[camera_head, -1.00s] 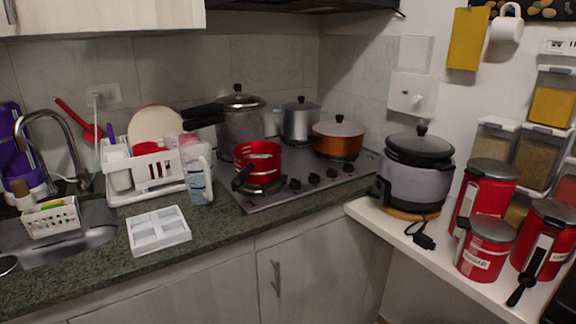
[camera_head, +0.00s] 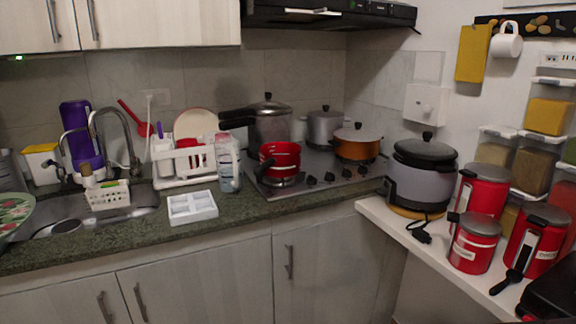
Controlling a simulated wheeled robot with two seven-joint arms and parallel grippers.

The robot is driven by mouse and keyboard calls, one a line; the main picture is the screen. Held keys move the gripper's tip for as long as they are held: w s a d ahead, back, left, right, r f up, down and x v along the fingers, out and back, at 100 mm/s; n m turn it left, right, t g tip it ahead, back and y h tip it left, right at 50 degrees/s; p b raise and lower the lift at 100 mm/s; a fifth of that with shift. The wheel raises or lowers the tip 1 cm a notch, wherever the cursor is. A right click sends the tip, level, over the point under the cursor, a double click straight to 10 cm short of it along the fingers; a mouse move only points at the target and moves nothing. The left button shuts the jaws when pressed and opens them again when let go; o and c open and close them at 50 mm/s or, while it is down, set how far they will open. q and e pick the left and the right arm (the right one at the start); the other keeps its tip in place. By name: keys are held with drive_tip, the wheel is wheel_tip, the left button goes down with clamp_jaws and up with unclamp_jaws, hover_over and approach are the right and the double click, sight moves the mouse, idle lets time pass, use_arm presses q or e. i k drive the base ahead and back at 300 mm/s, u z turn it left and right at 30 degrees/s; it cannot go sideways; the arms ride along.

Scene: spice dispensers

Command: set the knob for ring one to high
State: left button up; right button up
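I cannot tell which knob belongs to ring one, and the knob settings are too small to read. A red pot (camera_head: 281,160) stands at the front left of the stove. A pressure cooker (camera_head: 272,124), a steel pot (camera_head: 323,127) and an orange pot (camera_head: 356,146) stand on it too. Neither of my grippers shows in the view.
A dish rack (camera_head: 168,182) and a sink (camera_head: 125,212) are farther left. A rice cooker (camera_head: 420,180) and red canisters (camera_head: 474,243) stand on the white shelf at right.

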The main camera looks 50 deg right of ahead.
sight(311, 180)
drive_tip(key=z, duration=0.15)
drive_tip(key=i, duration=0.85)
drive_tip(key=z, duration=0.5)
